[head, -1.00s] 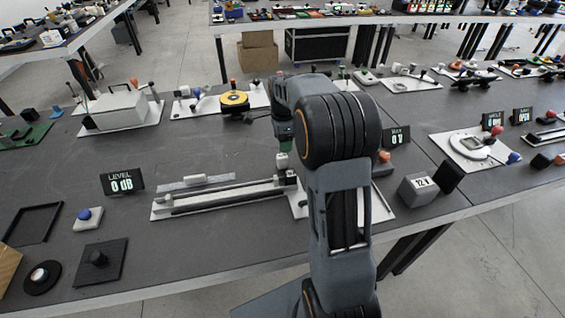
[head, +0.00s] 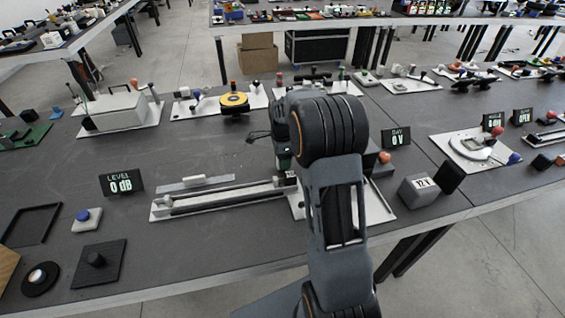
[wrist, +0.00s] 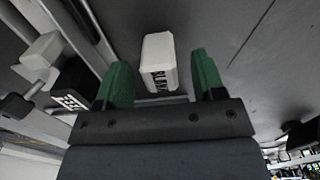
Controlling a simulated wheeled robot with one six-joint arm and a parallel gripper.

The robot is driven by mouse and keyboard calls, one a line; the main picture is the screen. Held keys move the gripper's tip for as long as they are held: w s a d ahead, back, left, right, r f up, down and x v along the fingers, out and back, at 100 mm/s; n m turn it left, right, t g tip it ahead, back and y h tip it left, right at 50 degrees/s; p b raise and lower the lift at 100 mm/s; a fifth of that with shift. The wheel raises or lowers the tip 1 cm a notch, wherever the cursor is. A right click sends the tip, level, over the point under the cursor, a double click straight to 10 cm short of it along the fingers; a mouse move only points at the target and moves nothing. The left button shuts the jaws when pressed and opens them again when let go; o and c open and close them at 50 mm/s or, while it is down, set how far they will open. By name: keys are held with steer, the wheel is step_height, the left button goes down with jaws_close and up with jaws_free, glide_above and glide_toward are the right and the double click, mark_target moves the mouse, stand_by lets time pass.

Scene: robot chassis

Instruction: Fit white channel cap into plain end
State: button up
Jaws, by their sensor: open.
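In the wrist view a small white block (wrist: 159,50) lettered "BLANK" lies between and ahead of the green fingertips of my gripper (wrist: 158,72). It looks like the white channel cap. A gap shows on each side of it, so my gripper is open around it, not clamped. In the head view my gripper (head: 283,158) is low at the right end of the long channel (head: 225,197) on its white base plate. There my arm and fingers hide the block, and I cannot tell how it sits against the channel or which end is plain.
A white block (head: 195,180) on a grey strip lies behind the channel. A black block with a white marking (wrist: 75,85) is close left of my fingers in the wrist view.

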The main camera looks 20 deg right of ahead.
steer(key=c, duration=1)
steer(key=shift+r, duration=0.1)
